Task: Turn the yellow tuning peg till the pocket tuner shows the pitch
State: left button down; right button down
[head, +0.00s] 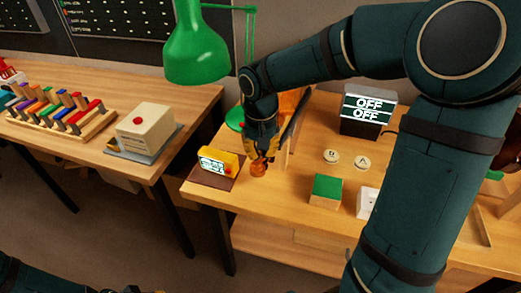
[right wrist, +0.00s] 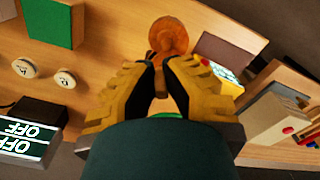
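The pocket tuner (head: 220,163) is a small yellow box with a lit display, too small to read. It stands on a brown mat (head: 208,180) at the bench's left end and also shows, partly hidden, in the right wrist view (right wrist: 226,72). My right gripper (head: 261,160) is just right of the tuner. In the right wrist view its yellow fingers (right wrist: 162,75) lie close on both sides of an orange-brown wooden piece with a rounded end (right wrist: 168,36). I cannot make out the yellow peg, or whether the fingers grip anything.
A black box with an OFF sign (head: 367,112), two round lettered discs (head: 331,156) and a green-topped block (head: 326,189) stand right of the gripper. A green lamp (head: 197,50) hangs behind. A side table on the left holds a cream box (head: 146,130).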

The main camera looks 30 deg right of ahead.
jog(key=m, duration=0.4)
jog(key=shift+a+m, duration=0.15)
jog(key=shift+m, duration=0.15)
jog(key=c, duration=1.1)
grip_release()
jog(key=shift+w, duration=0.1)
jog(key=shift+o, duration=0.2)
notch_tip(320, 180, up, 12)
dwell(0.8)
